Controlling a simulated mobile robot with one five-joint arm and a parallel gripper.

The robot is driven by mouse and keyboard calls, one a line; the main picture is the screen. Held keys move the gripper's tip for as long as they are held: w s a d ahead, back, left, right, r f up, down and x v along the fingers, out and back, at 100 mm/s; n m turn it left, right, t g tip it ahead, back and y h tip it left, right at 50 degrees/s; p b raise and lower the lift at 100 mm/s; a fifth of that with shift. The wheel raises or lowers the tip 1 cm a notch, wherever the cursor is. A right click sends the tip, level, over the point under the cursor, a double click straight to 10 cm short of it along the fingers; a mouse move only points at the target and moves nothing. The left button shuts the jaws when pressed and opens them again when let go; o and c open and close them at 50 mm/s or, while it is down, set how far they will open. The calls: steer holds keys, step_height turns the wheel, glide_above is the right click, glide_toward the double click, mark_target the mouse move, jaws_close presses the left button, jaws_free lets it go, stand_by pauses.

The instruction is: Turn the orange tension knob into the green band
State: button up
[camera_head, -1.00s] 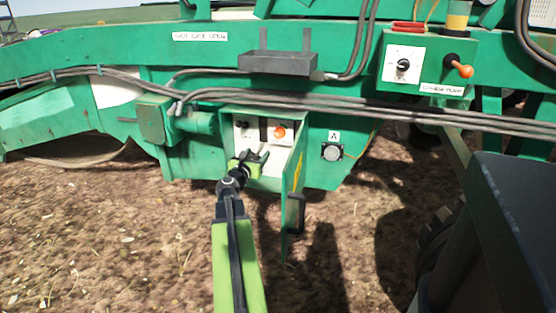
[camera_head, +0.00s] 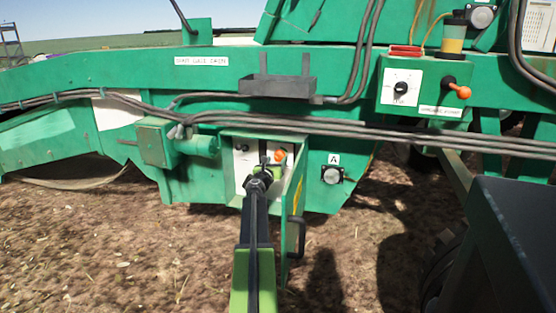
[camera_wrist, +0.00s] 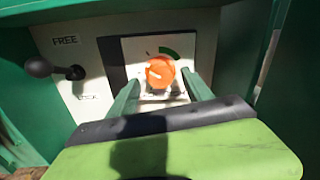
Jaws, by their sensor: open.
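The orange tension knob (camera_wrist: 160,72) sits on a pale dial plate inside the open green control box (camera_head: 229,148). Its white pointer mark points to the upper left in the wrist view. The green band (camera_wrist: 172,52) is an arc on the dial above and right of the knob, and the mark is outside it. The knob also shows in the head view (camera_head: 279,155), just beyond my gripper. My gripper (camera_wrist: 160,88) is open, with one finger on each side of the knob's lower part. I cannot tell whether the fingers touch it.
A black lever (camera_wrist: 42,67) with a FREE label stands left of the dial. The box's open door (camera_head: 294,195) hangs close on the right. Hoses (camera_head: 330,142) cross above the box. Another panel with a black dial (camera_head: 401,87) and orange-tipped lever (camera_head: 462,91) is at upper right.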

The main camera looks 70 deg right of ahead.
mark_target(278, 158)
steer(key=shift+d, duration=1.25)
steer(key=shift+c, duration=0.3)
steer(key=c, duration=1.2)
steer(key=shift+d+r, duration=0.1)
steer(key=shift+d, duration=0.2)
jaws_close()
steer(key=shift+a, duration=0.3)
steer(key=shift+m, duration=0.3)
